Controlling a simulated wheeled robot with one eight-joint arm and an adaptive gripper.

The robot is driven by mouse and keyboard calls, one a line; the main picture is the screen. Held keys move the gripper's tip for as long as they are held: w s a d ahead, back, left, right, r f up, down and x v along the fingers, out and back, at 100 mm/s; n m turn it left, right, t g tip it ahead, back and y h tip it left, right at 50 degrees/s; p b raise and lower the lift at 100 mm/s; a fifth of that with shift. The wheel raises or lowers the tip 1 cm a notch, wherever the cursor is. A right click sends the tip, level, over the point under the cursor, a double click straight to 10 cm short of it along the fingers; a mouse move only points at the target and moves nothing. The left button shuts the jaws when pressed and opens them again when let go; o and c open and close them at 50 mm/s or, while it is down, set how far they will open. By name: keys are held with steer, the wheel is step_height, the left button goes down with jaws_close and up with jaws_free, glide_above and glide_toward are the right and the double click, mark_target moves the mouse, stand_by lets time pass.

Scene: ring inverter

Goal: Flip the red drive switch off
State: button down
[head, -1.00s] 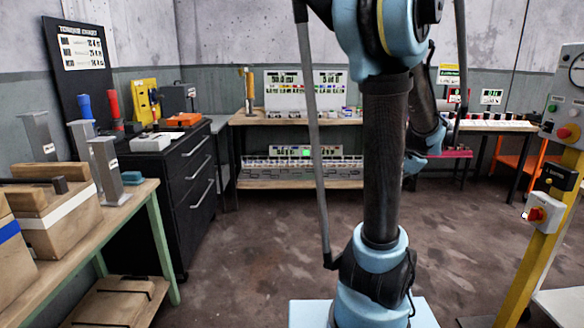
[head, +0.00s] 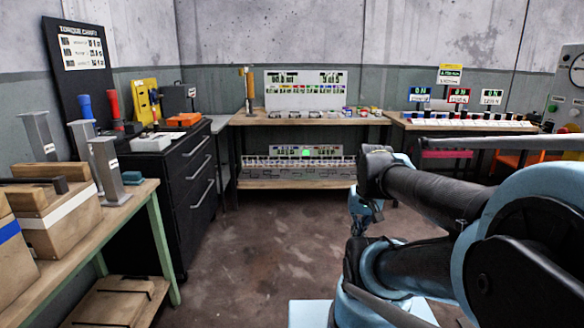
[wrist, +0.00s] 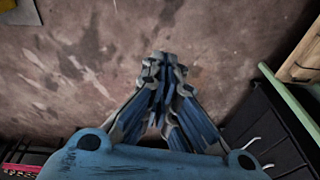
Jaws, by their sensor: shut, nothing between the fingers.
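My gripper (wrist: 165,62) is shut and empty in the wrist view, with its fingertips together above bare brown floor. In the head view, a red-framed sign (head: 459,96) stands at the back of the right-hand bench, between a blue-framed sign (head: 419,95) and another sign (head: 493,96). A row of small white and dark units (head: 465,122) lies on that bench below the signs. They are too small to tell which is the red drive switch or how it is set. My gripper is well away from that bench.
My arm crosses the right side of the head view and hides the floor there. A control panel (head: 567,108) with a red button stands at the far right. A black drawer cabinet (head: 192,170) and wooden bench (head: 110,222) are at left. The middle floor is clear.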

steer(key=c, duration=2.4)
jaws_free()
steer(key=shift+s+f+n, duration=0.6)
steer(key=shift+s, duration=0.1)
steer(key=c, duration=1.6)
jaws_free()
steer(key=shift+s+f, duration=0.1)
steer(key=shift+c, duration=0.2)
steer(key=w+d+r+m+h, duration=0.3)
steer(key=w+d+m+h, duration=0.15)
steer(key=d, duration=0.85)
steer(key=w+d+r+m+h, duration=0.25)
steer(key=w+d+m, duration=0.3)
steer(key=d, duration=0.75)
steer(key=w+d+r+m+h, duration=0.2)
steer(key=w+d+m+h, duration=0.3)
steer(key=d, duration=0.8)
steer(key=d+f+m+g+h, duration=0.1)
steer(key=d+f, duration=0.2)
steer(key=d, duration=1.2)
steer(key=d+f+m+g, duration=0.1)
steer(key=d+f, duration=0.3)
steer(key=d, duration=1)
steer(key=shift+d+f+m+h, duration=0.25)
steer(key=shift+d+m+h, duration=0.15)
steer(key=shift+s, duration=0.1)
